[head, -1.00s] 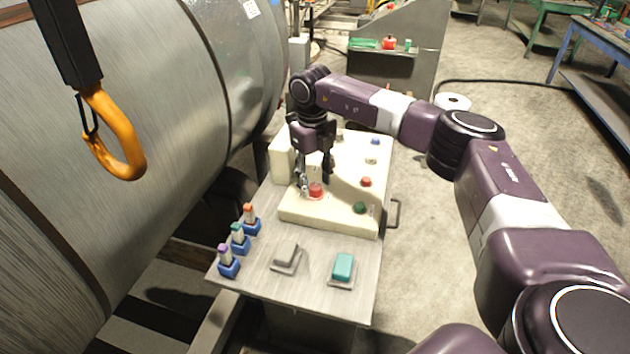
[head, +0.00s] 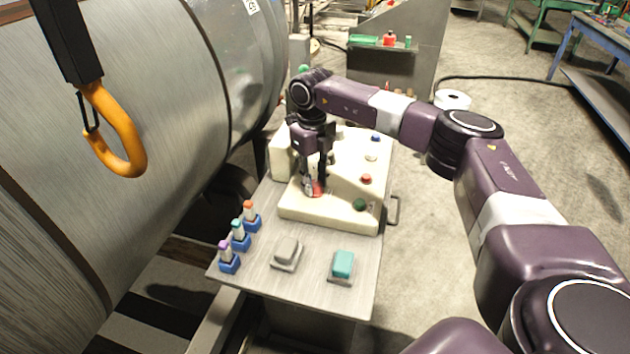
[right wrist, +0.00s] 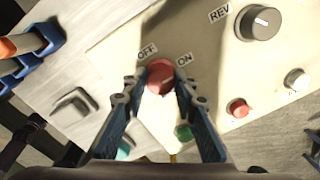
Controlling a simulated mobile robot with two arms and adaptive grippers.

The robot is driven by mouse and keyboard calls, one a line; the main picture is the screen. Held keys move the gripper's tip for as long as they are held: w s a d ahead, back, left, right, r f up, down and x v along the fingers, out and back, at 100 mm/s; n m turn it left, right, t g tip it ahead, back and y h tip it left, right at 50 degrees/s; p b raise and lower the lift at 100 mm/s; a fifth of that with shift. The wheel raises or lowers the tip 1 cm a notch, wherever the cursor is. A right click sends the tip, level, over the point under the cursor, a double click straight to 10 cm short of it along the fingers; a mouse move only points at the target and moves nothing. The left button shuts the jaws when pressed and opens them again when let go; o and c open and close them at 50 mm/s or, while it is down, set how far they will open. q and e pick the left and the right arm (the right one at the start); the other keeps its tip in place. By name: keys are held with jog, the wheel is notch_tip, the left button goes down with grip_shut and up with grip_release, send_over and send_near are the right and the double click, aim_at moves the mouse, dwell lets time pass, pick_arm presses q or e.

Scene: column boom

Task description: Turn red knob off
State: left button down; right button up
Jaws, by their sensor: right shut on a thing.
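The red knob (right wrist: 159,77) sits on a cream control panel (head: 336,212), between the labels OFF and ON in the right wrist view. In the head view the red knob (head: 315,188) is partly hidden by my right gripper (head: 314,186). My right gripper (right wrist: 160,88) is shut on the red knob, with one fingertip on each side of it. A pale mark on the knob's face is partly visible, and its exact direction is hard to tell. My left gripper is not in view.
A black REV knob (right wrist: 260,22), a small red button (right wrist: 238,108) and a green button (head: 359,205) share the panel. A grey switch (head: 287,252), a teal switch (head: 343,264) and blue-based plugs (head: 240,237) stand on the metal table. An orange hook (head: 120,150) hangs at left.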

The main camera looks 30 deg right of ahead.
jog(key=shift+n, duration=0.3)
jog(key=n, duration=0.3)
jog(key=shift+n, duration=0.4)
jog(key=n+b, duration=0.1)
jog(key=n, duration=0.3)
jog(key=shift+r+n, duration=0.1)
jog(key=shift+n, duration=0.2)
jog(key=n, duration=0.8)
jog(key=shift+w+d+n+t+b, duration=0.1)
jog(key=shift+n+t+b, duration=0.2)
jog(key=shift+r, duration=0.1)
jog(key=o, duration=1)
jog(key=shift+o, duration=0.8)
